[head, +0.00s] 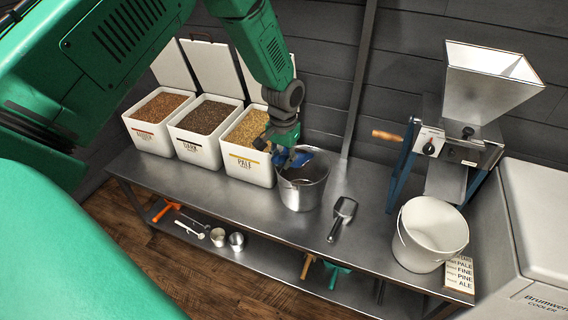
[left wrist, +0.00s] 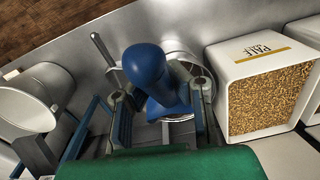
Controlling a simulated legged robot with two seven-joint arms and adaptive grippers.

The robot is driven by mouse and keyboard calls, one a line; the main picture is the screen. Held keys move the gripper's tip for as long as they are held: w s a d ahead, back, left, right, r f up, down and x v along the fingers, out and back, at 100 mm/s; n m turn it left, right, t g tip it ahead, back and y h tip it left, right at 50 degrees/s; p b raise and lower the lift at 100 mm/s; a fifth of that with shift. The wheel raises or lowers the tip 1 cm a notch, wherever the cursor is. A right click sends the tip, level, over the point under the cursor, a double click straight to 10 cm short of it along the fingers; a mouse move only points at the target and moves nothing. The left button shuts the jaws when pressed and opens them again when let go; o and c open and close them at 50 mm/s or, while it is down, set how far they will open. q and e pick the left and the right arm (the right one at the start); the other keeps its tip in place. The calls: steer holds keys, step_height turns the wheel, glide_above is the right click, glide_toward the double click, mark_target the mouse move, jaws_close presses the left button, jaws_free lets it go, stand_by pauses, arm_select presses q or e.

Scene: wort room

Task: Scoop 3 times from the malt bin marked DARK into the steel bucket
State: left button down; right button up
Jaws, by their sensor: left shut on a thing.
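The malt bin marked DARK (head: 193,150) stands open, full of dark brown grain, between the other two bins. The steel bucket (head: 304,197) stands on the bench right of the PALE bin; its rim also shows in the left wrist view (left wrist: 184,57). My left gripper (head: 285,156) is over the left side of the bucket's mouth. It is shut on a blue-handled scoop (left wrist: 147,66), whose blue part also shows in the head view (head: 301,157). The scoop's bowl and any grain in it are hidden. My right gripper is not in view.
The PALE bin (head: 246,170) stands close left of the bucket, the reddish-grain bin (head: 150,138) at far left. A white pail (head: 430,238) and a grain mill (head: 452,150) stand farther right.

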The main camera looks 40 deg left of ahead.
arm_select(q)
steer(key=w+r+g, duration=0.2)
steer(key=shift+w+a+r, duration=0.2)
steer(key=shift+w+a, duration=0.15)
steer(key=shift+w+d+r+g, duration=0.15)
steer(key=shift+w+d+g, duration=0.05)
steer(key=shift+g, duration=0.2)
steer(key=shift+w+d+r+g+h+b, duration=0.1)
steer(key=shift+w+r+g+h+b, duration=0.2)
steer(key=shift+w+r+g+b, duration=0.2)
steer(key=shift+w+a+b, duration=0.1)
steer(key=shift+a+b, duration=0.1)
steer(key=shift+b, duration=0.2)
steer(key=shift+w+a+g+b, duration=0.5)
steer(key=shift+a+b, duration=0.2)
steer(key=shift+b, duration=0.2)
steer(key=shift+w, duration=0.2)
steer(key=shift+w+d+r+g+b, duration=0.25)
steer(key=shift+g+b, duration=0.05)
steer(key=shift+b, duration=0.55)
steer(key=shift+w+d+r+b, duration=0.15)
steer(key=shift+d+r+b, duration=0.2)
steer(key=shift+b, duration=0.15)
steer(key=shift+a, duration=0.2)
steer(key=shift+r, duration=0.1)
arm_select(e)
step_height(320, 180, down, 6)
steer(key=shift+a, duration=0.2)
